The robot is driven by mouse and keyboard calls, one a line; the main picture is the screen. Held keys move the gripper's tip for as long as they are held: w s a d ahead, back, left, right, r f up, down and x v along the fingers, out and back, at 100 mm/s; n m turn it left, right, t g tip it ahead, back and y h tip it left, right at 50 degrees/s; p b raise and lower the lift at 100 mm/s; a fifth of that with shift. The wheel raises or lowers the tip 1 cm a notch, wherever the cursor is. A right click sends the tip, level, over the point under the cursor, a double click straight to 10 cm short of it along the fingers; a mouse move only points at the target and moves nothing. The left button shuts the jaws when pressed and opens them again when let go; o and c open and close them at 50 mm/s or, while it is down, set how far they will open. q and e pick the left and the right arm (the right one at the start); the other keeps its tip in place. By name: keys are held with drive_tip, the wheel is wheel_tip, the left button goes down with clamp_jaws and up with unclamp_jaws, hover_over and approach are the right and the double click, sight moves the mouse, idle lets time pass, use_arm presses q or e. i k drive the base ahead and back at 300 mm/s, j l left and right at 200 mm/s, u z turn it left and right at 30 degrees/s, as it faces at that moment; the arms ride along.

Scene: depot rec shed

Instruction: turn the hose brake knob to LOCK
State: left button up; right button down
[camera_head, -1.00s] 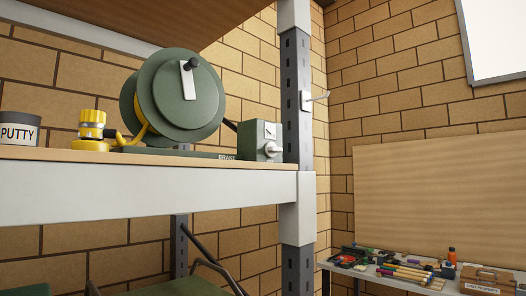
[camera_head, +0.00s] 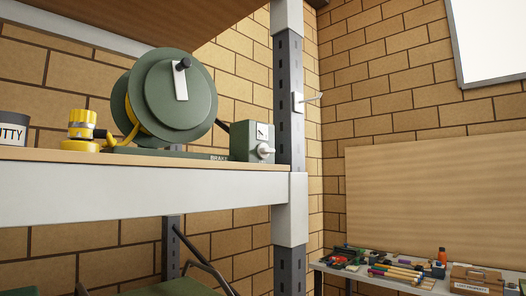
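The green hose reel (camera_head: 171,97) stands on the shelf, with a yellow hose and a yellow nozzle fitting (camera_head: 81,130) to its left. A green brake box (camera_head: 241,142) sits at the right end of the reel's base plate, beside the shelf post. The pale brake knob (camera_head: 265,150) is on the box's front face, below a small white label (camera_head: 262,131). The label's marks and the knob's setting are too small to read. The base plate carries the word BRAKE. Neither of my grippers shows in the head view.
The shelf's pale front beam (camera_head: 140,196) and the grey upright post (camera_head: 289,100) frame the brake box. A putty tin (camera_head: 12,130) stands at the far left. A low table (camera_head: 365,275) with several tools and a brown box (camera_head: 480,279) is at lower right.

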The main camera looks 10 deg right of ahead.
sight(264, 150)
drive_tip(key=l+u, duration=0.1)
drive_tip(key=u, duration=0.3)
drive_tip(key=i+l+u, duration=0.1)
drive_tip(key=u, duration=0.35)
drive_tip(key=l+u, duration=0.2)
drive_tip(key=u, duration=0.2)
drive_tip(key=l+u, duration=0.35)
drive_tip(key=l, duration=0.2)
drive_tip(key=l+u, duration=0.35)
drive_tip(key=l, duration=0.15)
drive_tip(key=l+u, duration=0.1)
drive_tip(key=l, duration=0.25)
drive_tip(key=k+l+u, duration=0.1)
drive_tip(key=l, duration=0.3)
drive_tip(key=k+l+u, duration=0.15)
drive_tip(key=l, duration=0.2)
drive_tip(key=k+l, duration=0.1)
drive_tip(key=l, duration=0.25)
drive_tip(key=k+l, duration=0.1)
drive_tip(key=l, duration=0.25)
drive_tip(key=k+l+u, duration=0.1)
drive_tip(key=l, duration=0.25)
